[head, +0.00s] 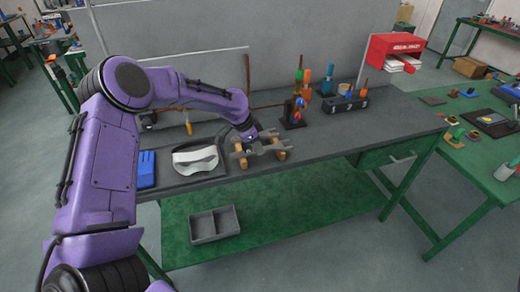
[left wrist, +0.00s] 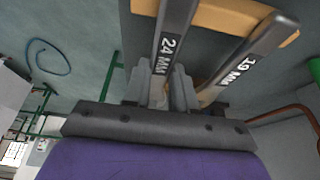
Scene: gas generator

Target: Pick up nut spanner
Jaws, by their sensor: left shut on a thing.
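Two grey metal nut spanners (head: 262,147) lie across a light wooden rack on the workbench in the head view. In the left wrist view they are a 24 MM spanner (left wrist: 176,28) and a 19 MM spanner (left wrist: 247,58), over the wooden rack (left wrist: 222,16). My left gripper (head: 250,137) is at the spanners, coming from above and behind. In the left wrist view its fingers (left wrist: 168,88) are shut on the 24 MM spanner; the 19 MM one lies to the right, apart from the fingers. Whether the held spanner touches the rack is unclear. My right gripper is not in view.
A screwdriver stand (head: 293,113) and dark toolbox (head: 347,103) stand right. The bench's front right is clear. A grey bin (head: 214,224) sits on the lower shelf.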

